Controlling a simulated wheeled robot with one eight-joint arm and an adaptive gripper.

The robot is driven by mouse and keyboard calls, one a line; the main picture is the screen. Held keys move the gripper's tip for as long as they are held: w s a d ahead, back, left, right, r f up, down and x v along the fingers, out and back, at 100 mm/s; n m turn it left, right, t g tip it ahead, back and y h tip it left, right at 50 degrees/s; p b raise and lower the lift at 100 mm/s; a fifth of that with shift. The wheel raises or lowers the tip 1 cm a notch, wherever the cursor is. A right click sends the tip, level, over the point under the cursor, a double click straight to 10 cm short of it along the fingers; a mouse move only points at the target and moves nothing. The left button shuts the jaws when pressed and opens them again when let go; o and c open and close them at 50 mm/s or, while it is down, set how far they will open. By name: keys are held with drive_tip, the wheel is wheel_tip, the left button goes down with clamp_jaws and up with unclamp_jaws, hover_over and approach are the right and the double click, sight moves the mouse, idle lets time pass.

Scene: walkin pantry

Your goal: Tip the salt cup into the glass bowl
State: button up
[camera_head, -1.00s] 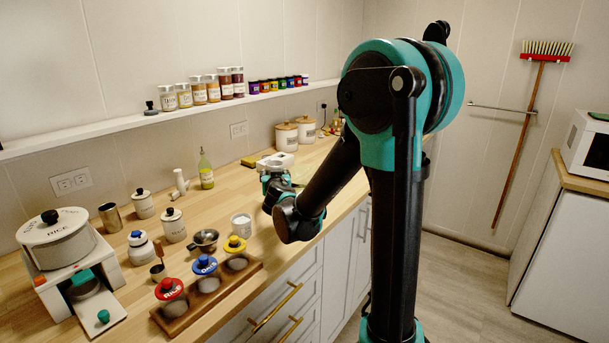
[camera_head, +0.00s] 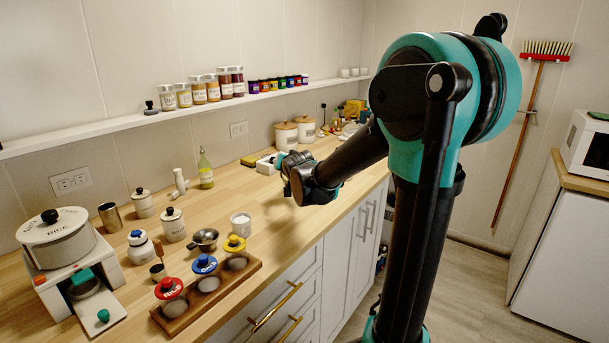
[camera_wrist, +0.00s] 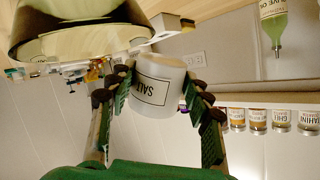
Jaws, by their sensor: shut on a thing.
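In the wrist view my gripper (camera_wrist: 152,92) is shut on the white salt cup (camera_wrist: 165,82), with a finger on each side. The wrist picture is upside down, and the SALT label is inverted with it, so the cup looks roughly upright with some tilt. A large round bowl (camera_wrist: 75,25), seemingly the glass bowl, shows at the top left of that view, close to the cup but apart from it. In the head view my gripper (camera_head: 290,172) is above the counter; the cup and bowl cannot be made out there.
A white block-like item (camera_head: 266,164) and an oil bottle (camera_head: 206,172) stand left of my gripper on the counter (camera_head: 275,215). White canisters (camera_head: 286,136) stand behind.

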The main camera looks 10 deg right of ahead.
drive_tip(key=shift+w+d+f+m+g+y, duration=0.15)
drive_tip(key=shift+w+d+m+y, duration=0.15)
drive_tip(key=shift+d, duration=0.1)
drive_tip(key=shift+w+d+f+m+g+y, duration=0.2)
drive_tip(key=shift+d+m, duration=0.1)
drive_tip(key=shift+d, duration=0.1)
drive_tip(key=shift+d+f+m+g, duration=0.15)
drive_tip(key=shift+f+m+g, duration=0.1)
drive_tip(key=shift+m, duration=0.15)
drive_tip(key=shift+y, duration=0.3)
drive_tip(key=shift+r+m+g+y+b, duration=0.4)
drive_tip(key=shift+m+y, duration=0.1)
drive_tip(key=shift+m, duration=0.1)
drive_tip(key=shift+w+d+r+m+b, duration=0.1)
drive_tip(key=shift+r+m+b, duration=0.2)
drive_tip(key=shift+b, duration=0.1)
